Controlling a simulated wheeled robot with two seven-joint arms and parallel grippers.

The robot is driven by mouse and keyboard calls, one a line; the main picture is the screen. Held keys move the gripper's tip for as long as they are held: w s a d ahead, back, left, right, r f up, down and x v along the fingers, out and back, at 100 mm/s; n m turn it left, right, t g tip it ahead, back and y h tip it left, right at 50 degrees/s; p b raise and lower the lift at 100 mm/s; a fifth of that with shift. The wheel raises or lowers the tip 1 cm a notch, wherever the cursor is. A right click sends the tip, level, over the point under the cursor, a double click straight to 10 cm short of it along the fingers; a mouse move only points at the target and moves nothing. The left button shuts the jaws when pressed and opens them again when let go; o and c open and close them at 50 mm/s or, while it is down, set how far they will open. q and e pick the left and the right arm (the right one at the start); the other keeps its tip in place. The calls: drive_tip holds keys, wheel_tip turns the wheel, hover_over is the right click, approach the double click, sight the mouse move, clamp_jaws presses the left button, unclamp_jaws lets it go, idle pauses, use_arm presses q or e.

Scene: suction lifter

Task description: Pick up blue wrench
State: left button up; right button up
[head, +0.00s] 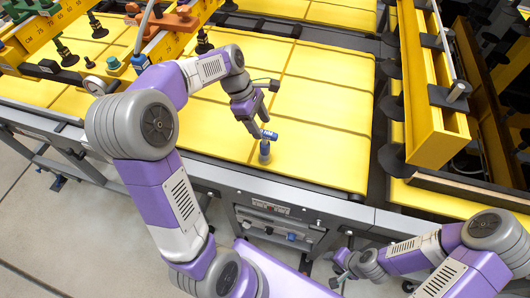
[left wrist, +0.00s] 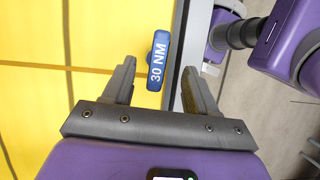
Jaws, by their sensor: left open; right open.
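The blue wrench (head: 268,135) is on the yellow table top near its front edge. Its blue head is on top, with a grey-blue part (head: 264,153) below it. In the left wrist view the blue piece (left wrist: 158,60) reads "30 NM" and appears between the two fingers, with space on both sides. My left gripper (head: 253,125) is open, just above and beside the wrench, pointing down at it. The same gripper shows its two fingers in the left wrist view (left wrist: 158,75). My right gripper (head: 340,270) is open and empty, low in front of the table.
The yellow padded table top (head: 325,85) is clear around the wrench. A grey metal rail (head: 270,185) runs along its front edge. A yellow beam (head: 428,90) stands at the right. A yellow lifter bar (head: 50,30) with suction cups is at the upper left.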

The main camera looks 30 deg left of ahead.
sight(264, 132)
use_arm(q)
drive_tip(key=x, duration=0.5)
drive_tip(key=shift+w+a+f+b, duration=0.1)
drive_tip(key=shift+a+f+b, duration=0.1)
drive_tip(key=shift+b, duration=0.1)
drive_tip(key=shift+r, duration=0.1)
clamp_jaws()
